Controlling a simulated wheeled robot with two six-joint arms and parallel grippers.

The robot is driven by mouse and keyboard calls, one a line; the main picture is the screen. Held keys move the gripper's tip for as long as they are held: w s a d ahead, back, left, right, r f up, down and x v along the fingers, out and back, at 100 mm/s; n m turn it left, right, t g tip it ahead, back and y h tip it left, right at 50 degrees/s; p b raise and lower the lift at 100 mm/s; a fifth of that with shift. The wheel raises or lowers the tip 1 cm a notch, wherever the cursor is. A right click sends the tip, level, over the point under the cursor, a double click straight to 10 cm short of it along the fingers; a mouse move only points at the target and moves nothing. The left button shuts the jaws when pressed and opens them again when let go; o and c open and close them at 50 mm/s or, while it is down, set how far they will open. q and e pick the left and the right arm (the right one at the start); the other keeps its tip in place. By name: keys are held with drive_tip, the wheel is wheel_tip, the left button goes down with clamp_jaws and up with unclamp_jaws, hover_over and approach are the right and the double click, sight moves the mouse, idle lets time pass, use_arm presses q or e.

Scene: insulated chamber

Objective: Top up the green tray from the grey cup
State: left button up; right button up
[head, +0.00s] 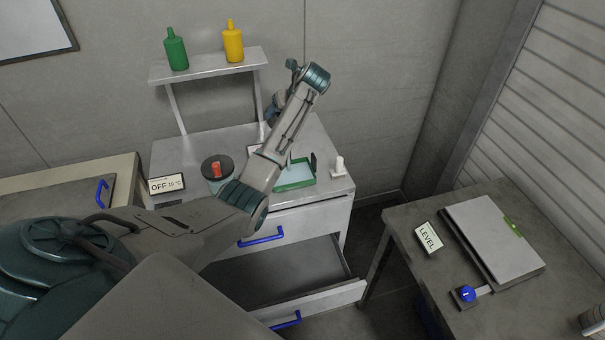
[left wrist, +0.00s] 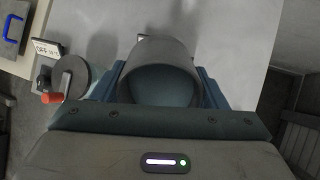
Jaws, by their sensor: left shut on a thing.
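The green tray (head: 297,186) lies on the worktop in the head view, partly covered by my left arm; a pale blue surface shows inside it. In the left wrist view my left gripper (left wrist: 161,88) is shut on the grey cup (left wrist: 160,57), with one finger on each side of it. In the head view the wrist is raised above the back of the worktop, and the arm hides most of the gripper and cup. My right gripper is not in view.
A dark-lidded pot with a red knob (head: 216,169) stands left of the tray, beside an OFF sign (head: 167,185). A white peg-like object (head: 339,166) stands right. Green (head: 176,50) and yellow (head: 233,42) bottles stand on the shelf. A lower drawer (head: 285,275) is open.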

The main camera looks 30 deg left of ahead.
use_arm(q)
drive_tip(key=shift+d+r+y, duration=0.35)
drive_tip(key=shift+y, duration=0.45)
idle(1.5)
drive_tip(key=shift+s+d+f+t+y, duration=0.1)
drive_tip(key=shift+d+f+t+y, duration=0.15)
drive_tip(key=shift+f+y, duration=0.55)
idle(0.6)
